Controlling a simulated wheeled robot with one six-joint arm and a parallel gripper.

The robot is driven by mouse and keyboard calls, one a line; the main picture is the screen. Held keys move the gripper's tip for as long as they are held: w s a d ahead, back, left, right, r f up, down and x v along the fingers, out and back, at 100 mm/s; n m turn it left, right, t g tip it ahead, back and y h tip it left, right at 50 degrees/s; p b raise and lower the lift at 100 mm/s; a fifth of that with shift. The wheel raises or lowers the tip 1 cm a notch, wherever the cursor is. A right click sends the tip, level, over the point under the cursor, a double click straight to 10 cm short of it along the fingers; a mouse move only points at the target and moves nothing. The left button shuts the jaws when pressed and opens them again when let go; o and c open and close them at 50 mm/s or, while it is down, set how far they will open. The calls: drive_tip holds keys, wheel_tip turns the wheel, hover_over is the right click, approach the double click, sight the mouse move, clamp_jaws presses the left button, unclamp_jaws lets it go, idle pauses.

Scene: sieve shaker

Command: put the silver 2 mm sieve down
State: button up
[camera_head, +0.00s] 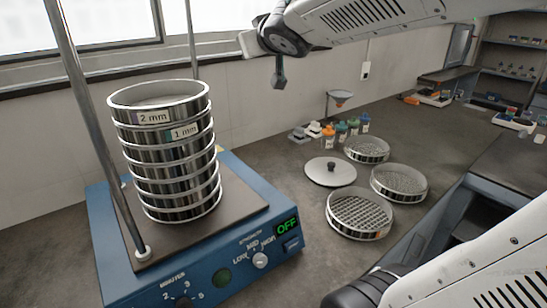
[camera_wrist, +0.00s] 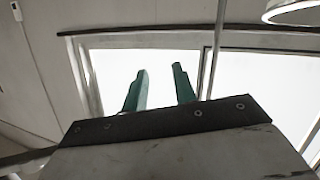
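The silver 2 mm sieve (camera_head: 153,117), with a "2 mm" label, sits at the top of the stack on the shaker in the head view. Directly under it is the sieve labelled 1 mm (camera_head: 184,132), with several more silver sieves below. The blue shaker (camera_head: 222,268) has a dark top plate, and its display reads OFF. In the wrist view my gripper (camera_wrist: 160,82) has two green fingers apart with nothing between them, against the bright window. In the head view my arm is raised right of the stack; the fingers cannot be made out there.
Metal rods (camera_head: 90,125) rise beside the stack. A round lid (camera_head: 330,172) and sieves (camera_head: 360,214), (camera_head: 399,183), (camera_head: 366,149) lie on the bench at right. Small bottles (camera_head: 341,131) and a funnel stand (camera_head: 339,97) are behind. Dark bench surface is clear between shaker and lid.

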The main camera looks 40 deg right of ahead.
drive_tip(key=s+a+f+g+y, duration=0.1)
drive_tip(key=s+a+f+g, duration=0.3)
drive_tip(key=s+f, duration=0.3)
drive_tip(key=s+a+f+g+y, duration=0.1)
drive_tip(key=s+a+f+g, duration=0.3)
drive_tip(key=s, duration=0.7)
drive_tip(key=s+a+f+g+y, duration=0.2)
drive_tip(key=s+a+f+g, duration=0.2)
drive_tip(key=s+f, duration=0.5)
drive_tip(key=shift+s+f+n+g, duration=0.3)
drive_tip(key=shift+s+g, duration=0.1)
drive_tip(key=shift+g, duration=0.1)
